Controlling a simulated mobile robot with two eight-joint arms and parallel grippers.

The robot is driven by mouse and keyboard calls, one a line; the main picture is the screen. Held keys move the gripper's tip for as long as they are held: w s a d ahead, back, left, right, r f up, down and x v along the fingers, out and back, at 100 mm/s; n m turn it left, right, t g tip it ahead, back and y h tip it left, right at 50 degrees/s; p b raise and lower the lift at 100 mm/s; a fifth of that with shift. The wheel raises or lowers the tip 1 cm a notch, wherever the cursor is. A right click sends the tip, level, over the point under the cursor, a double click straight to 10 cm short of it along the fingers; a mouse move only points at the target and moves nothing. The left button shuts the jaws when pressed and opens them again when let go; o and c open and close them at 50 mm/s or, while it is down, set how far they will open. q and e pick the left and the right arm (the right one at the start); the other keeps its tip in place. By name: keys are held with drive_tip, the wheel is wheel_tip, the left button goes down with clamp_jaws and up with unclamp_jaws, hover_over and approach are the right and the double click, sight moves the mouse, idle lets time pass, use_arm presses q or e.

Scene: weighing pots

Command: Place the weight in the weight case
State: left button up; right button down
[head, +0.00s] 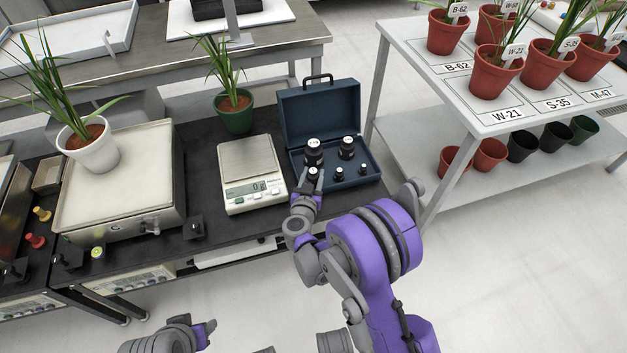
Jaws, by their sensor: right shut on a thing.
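The blue weight case (318,107) stands open on the dark bench, with its lid raised at the back. Several black weights with white tops are in its tray, including a large one (346,148) and a small one (363,169). My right gripper (311,183) is at the case's front left corner, shut on a small black weight (313,172). This weight is at the front left edge of the tray; I cannot tell whether it touches the case. My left gripper (207,330) is low at the bottom edge, away from the case, its jaw state unclear.
A white scale (248,165) with an empty pan stands just left of the case. A green pot (235,118) with a plant is behind the scale. A larger balance (120,195) bears a white pot (95,152). A white rack (480,118) with red pots is at right.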

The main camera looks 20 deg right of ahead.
drive_tip(key=shift+f, duration=1.25)
drive_tip(key=shift+f+b, duration=0.15)
drive_tip(key=shift+b, duration=0.25)
drive_tip(key=shift+c, duration=1.8)
unclamp_jaws()
